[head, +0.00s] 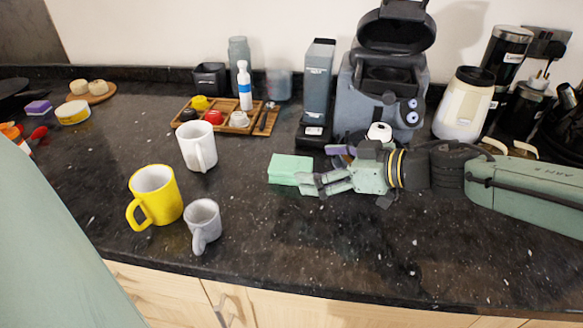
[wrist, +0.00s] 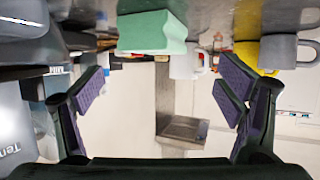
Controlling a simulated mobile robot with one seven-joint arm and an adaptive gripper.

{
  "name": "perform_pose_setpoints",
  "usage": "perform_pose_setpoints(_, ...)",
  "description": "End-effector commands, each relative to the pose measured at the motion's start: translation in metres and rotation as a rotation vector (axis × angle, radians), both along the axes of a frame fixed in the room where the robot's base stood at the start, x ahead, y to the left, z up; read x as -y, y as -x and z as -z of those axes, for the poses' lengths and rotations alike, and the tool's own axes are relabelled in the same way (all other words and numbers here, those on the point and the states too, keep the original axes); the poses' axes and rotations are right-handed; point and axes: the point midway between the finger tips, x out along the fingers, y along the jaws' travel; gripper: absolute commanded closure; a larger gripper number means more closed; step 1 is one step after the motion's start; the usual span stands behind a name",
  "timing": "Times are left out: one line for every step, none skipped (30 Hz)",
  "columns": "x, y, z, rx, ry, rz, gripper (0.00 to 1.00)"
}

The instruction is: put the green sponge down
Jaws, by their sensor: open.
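The green sponge (head: 288,167) lies on the dark granite counter, left of the coffee machine. My gripper (head: 308,184) reaches in from the right, low over the counter, with its fingertips just right of the sponge. In the wrist view, which looks upside down, the sponge (wrist: 152,32) rests against the counter at the top. There my gripper's two purple-padded fingers (wrist: 163,90) stand wide apart with nothing between them. The sponge is beyond the fingertips, not held. In the head view a fingertip overlaps the sponge's right edge; I cannot tell whether they touch.
A white mug (head: 197,147), a yellow mug (head: 156,196) and a grey mug (head: 204,224) stand left of the sponge. A wooden tray (head: 262,127) with small items lies behind. The coffee machine (head: 350,103) stands behind my gripper. The counter in front is clear.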

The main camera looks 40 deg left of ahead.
Motion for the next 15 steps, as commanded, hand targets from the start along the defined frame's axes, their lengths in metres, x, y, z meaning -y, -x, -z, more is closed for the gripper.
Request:
perform_pose_setpoints(-0.003, 0.000, 0.000, 0.000, 0.000, -0.001, 0.13)
perform_pose_setpoints(-0.005, 0.000, 0.001, -0.001, -0.001, -0.002, 0.13)
perform_pose_setpoints(-0.009, 0.000, 0.001, -0.001, -0.001, -0.003, 0.13)
perform_pose_setpoints(-0.013, 0.000, 0.003, -0.002, -0.001, -0.004, 0.13)
perform_pose_setpoints(-0.017, -0.001, 0.004, -0.002, -0.001, -0.004, 0.13)
perform_pose_setpoints(-0.023, -0.001, 0.006, -0.002, -0.002, -0.005, 0.13)
perform_pose_setpoints(-0.027, -0.002, 0.008, -0.003, -0.002, -0.003, 0.13)
perform_pose_setpoints(-0.031, -0.002, 0.010, -0.003, -0.002, -0.003, 0.13)
perform_pose_setpoints(-0.036, -0.001, 0.013, -0.002, -0.002, -0.005, 0.13)
perform_pose_setpoints(-0.040, -0.001, 0.014, -0.001, -0.002, -0.003, 0.13)
perform_pose_setpoints(-0.043, -0.001, 0.016, -0.002, -0.003, -0.003, 0.13)
perform_pose_setpoints(-0.046, 0.000, 0.018, -0.001, -0.002, -0.002, 0.13)
perform_pose_setpoints(-0.047, 0.000, 0.019, 0.000, -0.001, 0.000, 0.13)
perform_pose_setpoints(-0.048, -0.001, 0.020, 0.000, 0.000, 0.001, 0.13)
perform_pose_setpoints(-0.049, 0.000, 0.021, 0.000, 0.000, 0.001, 0.13)
